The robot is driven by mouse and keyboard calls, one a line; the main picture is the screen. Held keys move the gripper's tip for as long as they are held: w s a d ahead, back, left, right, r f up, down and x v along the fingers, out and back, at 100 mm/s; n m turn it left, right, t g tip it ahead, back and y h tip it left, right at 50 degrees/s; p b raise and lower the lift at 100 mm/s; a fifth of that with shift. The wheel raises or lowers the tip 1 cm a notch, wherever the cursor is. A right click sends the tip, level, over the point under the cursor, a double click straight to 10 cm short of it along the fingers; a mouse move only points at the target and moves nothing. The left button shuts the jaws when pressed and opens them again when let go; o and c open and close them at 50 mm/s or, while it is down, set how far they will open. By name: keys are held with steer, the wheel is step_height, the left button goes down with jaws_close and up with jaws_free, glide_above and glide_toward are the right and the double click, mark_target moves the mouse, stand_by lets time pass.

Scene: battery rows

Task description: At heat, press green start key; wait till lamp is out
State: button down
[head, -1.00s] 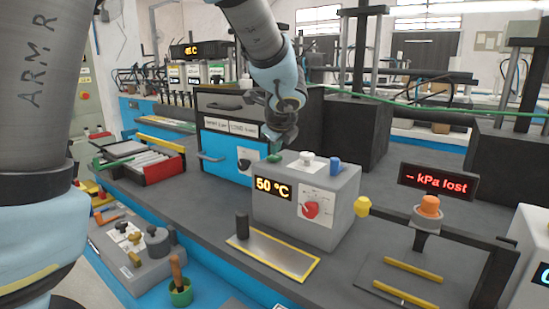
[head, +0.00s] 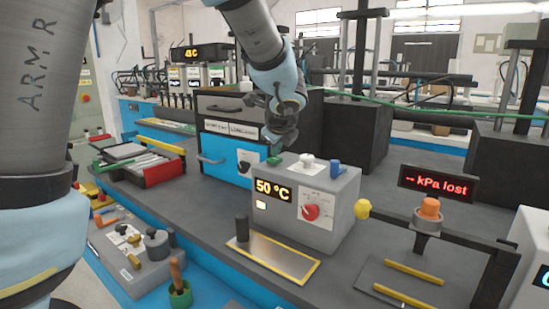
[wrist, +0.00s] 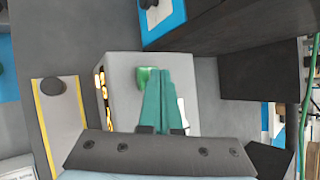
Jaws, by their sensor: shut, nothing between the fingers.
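The grey heater box (head: 320,225) stands on the bench, its front readout (head: 272,190) showing 50 °C. A lamp (head: 261,205) under the readout is lit pale yellow. The green start key (wrist: 143,78) is on the box top in the wrist view. My gripper (wrist: 161,72) is shut and empty, its teal fingers pointing at the top beside the key, partly overlapping it. I cannot tell whether they touch it. In the head view my gripper (head: 276,151) is over the box's back left corner. A red dial (head: 311,212) is on the front.
A metal plate with a yellow edge (head: 283,268) lies in front. A blue-fronted drawer unit (head: 222,158) stands behind left.

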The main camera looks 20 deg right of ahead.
mark_target(276, 160)
steer(key=shift+r+p, duration=0.3)
steer(key=shift+r, duration=0.25)
step_height(276, 160, up, 5)
steer(key=p, duration=0.4)
steer(key=shift+r+p, duration=0.1)
steer(key=shift+p, duration=0.2)
stand_by(0.3)
